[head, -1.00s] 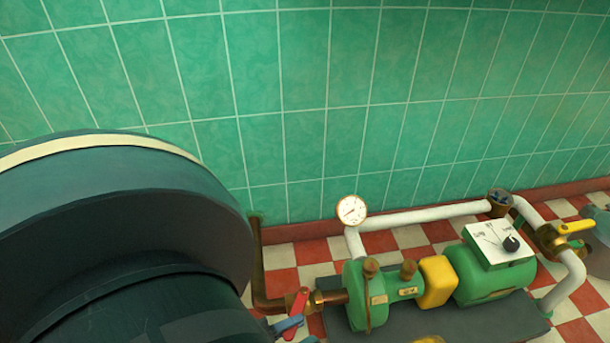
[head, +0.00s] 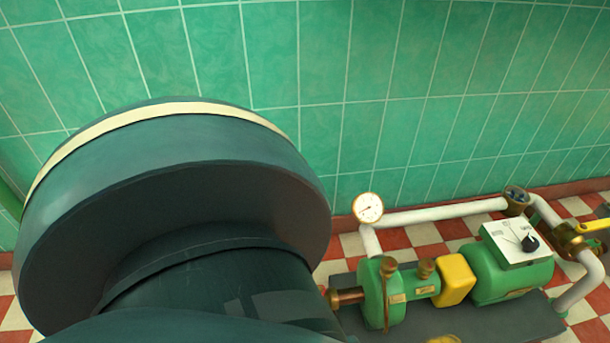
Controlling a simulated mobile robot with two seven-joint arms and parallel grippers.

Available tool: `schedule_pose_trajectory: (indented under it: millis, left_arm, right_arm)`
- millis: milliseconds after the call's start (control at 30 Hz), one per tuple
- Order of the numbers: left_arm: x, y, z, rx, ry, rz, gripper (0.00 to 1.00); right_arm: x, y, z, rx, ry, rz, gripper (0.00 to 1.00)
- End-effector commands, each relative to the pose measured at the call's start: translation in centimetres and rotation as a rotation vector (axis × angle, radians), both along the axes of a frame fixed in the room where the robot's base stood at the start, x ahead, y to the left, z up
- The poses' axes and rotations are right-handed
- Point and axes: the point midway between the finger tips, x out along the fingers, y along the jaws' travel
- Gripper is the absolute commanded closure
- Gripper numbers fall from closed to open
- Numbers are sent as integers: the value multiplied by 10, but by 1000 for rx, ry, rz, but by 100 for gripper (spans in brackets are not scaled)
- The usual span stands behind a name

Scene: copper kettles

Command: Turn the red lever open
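The red lever is almost wholly hidden behind a large dark teal arm part of mine that fills the lower left. The copper pipe stub (head: 347,297) on the left of the green pump (head: 383,292) shows beside that part's edge. I cannot tell how the lever is turned. My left gripper is hidden too. My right gripper does not clearly show.
A round gauge (head: 368,207) stands on a white pipe (head: 440,214) behind the pump. A white control box (head: 515,244) with a black knob sits on the green motor. A yellow-handled valve (head: 592,227) is at the right edge. Green tiled wall (head: 400,110) rises behind.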

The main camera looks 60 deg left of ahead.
Motion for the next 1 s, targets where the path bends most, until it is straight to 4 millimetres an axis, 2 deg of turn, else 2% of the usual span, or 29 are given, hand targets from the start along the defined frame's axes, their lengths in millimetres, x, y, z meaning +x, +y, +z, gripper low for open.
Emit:
schedule_pose_trajectory:
  millis: [467, 500, 733, 1000]
  left_arm:
    - [0, 2, 0, 2, 0, 0, 100]
    - [0, 2, 0, 2, 0, 0, 84]
    - [-1, 1, 0, 1, 0, -1, 65]
    - [-1, 1, 0, 0, 0, -2, 65]
  right_arm:
    - [0, 0, 0, -1, -2, 1, 64]
    - [-1, 0, 0, -1, -2, 1, 64]
    - [-1, 1, 0, -1, -2, 2, 64]
    - [-1, 1, 0, -1, 0, 2, 64]
